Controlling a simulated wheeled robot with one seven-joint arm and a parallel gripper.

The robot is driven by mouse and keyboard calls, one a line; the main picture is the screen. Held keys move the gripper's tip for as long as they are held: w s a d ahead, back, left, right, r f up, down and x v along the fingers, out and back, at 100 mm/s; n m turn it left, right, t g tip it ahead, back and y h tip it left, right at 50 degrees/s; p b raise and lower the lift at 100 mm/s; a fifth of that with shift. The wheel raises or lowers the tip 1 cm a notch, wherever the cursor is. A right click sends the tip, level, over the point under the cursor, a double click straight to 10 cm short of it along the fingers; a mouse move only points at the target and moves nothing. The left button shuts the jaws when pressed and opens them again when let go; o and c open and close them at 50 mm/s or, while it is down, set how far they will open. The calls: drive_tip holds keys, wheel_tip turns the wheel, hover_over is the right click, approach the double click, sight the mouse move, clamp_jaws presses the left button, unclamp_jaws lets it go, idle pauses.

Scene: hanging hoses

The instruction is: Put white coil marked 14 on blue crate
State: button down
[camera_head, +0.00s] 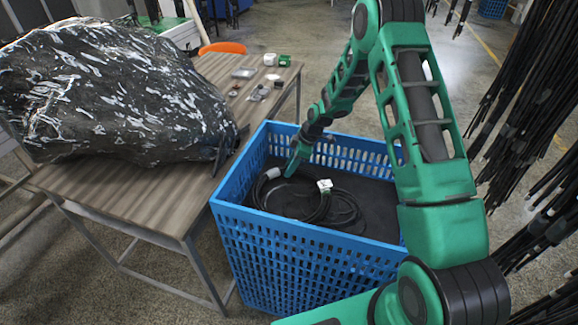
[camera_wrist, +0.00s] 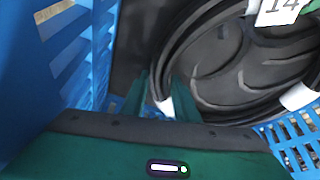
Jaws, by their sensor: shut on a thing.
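A coil (camera_head: 318,214) of black hose with white bands lies inside the blue crate (camera_head: 225,228), or just above its dark bottom; which one I cannot tell. It looks black rather than white. Its white tag (camera_head: 325,186) reads 14 in the wrist view, where the tag (camera_wrist: 280,10) hangs at the top right. My gripper (camera_head: 291,172) reaches down into the crate near the far left corner. In the wrist view my gripper (camera_wrist: 165,97) is shut on the left edge of the coil (camera_wrist: 190,42). The crate wall (camera_wrist: 62,60) is close on the left.
A wooden table (camera_head: 130,192) stands left of the crate, with a large dark wrapped bundle (camera_head: 110,95) and small items on it. Several black hoses (camera_head: 515,90) hang at the right. An orange seat (camera_head: 222,48) is behind the table. Floor is clear beyond the crate.

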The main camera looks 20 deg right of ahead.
drive_tip(key=c, duration=1.3)
unclamp_jaws()
drive_tip(key=v, duration=1.1)
drive_tip(key=s+d+r+m+h, duration=0.2)
drive_tip(key=s+d+r+m, duration=0.35)
drive_tip(key=s+r, duration=0.35)
drive_tip(key=s+d+r+m+h, duration=0.1)
drive_tip(key=s+d+r+m, duration=0.3)
drive_tip(key=s+d+r, duration=0.45)
drive_tip(key=s+r+m+g, duration=0.2)
drive_tip(key=s+m, duration=0.9)
drive_tip(key=s, duration=1.6)
drive_tip(key=shift+s+a+r+h, duration=0.2)
drive_tip(key=shift+s+a+h, duration=0.2)
